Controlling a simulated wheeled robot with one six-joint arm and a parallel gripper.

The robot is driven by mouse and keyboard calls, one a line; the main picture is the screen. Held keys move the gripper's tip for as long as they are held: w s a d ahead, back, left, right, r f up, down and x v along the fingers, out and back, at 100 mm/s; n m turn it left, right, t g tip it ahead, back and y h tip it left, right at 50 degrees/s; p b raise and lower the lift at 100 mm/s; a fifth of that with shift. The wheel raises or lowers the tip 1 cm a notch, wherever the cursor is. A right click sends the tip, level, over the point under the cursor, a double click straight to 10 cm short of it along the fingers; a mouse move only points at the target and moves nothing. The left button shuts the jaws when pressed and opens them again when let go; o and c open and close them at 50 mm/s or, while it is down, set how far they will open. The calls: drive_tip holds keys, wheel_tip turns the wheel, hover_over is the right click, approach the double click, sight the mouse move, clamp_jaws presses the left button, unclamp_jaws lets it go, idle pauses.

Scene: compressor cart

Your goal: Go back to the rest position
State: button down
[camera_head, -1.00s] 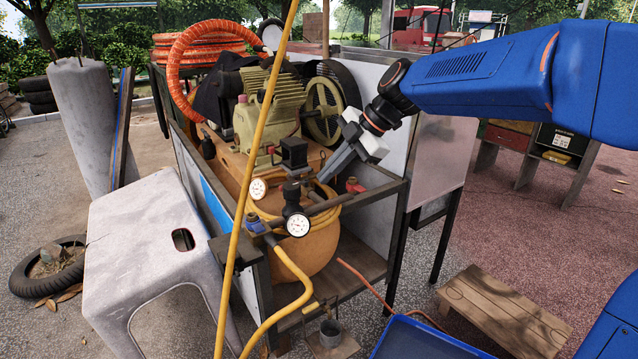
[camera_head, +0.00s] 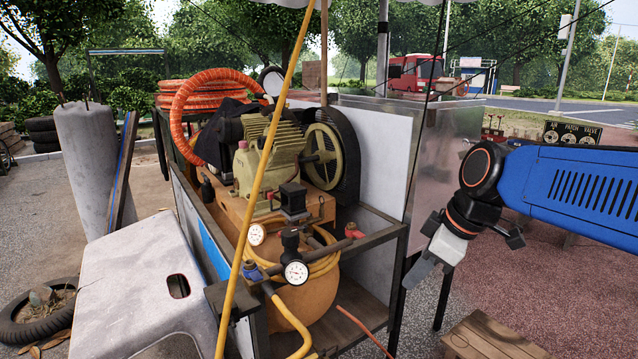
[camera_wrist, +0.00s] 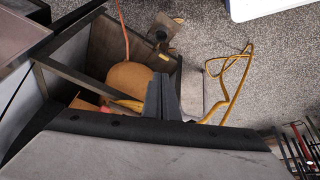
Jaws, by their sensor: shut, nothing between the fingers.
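My gripper (camera_head: 414,275) hangs at the right of the compressor cart (camera_head: 388,228) in the head view, tilted down and to the left. Its fingers are together and empty. In the wrist view the dark fingers (camera_wrist: 166,98) show at the middle, with the cart's frame and orange tank (camera_wrist: 130,80) behind them. In the head view the cart carries a tan compressor (camera_head: 268,150), an orange tank (camera_head: 310,305) and gauges (camera_head: 296,272). My gripper appears apart from all of these.
A grey stool (camera_head: 140,285) stands at the left front. A low wooden bench (camera_head: 490,335) is at the lower right. A yellow hose (camera_head: 262,140) crosses in front of the cart. Open paving (camera_head: 590,285) lies to the right.

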drive_tip(key=s+d+f+m+t+h, duration=0.1)
drive_tip(key=s+d+f+m+h, duration=0.2)
drive_tip(key=s+d+f+m, duration=0.7)
drive_tip(key=s+m, duration=0.1)
drive_tip(key=s, duration=0.2)
drive_tip(key=shift+s+d+m, duration=0.2)
drive_tip(key=shift+s+m, duration=0.1)
drive_tip(key=shift+m, duration=0.1)
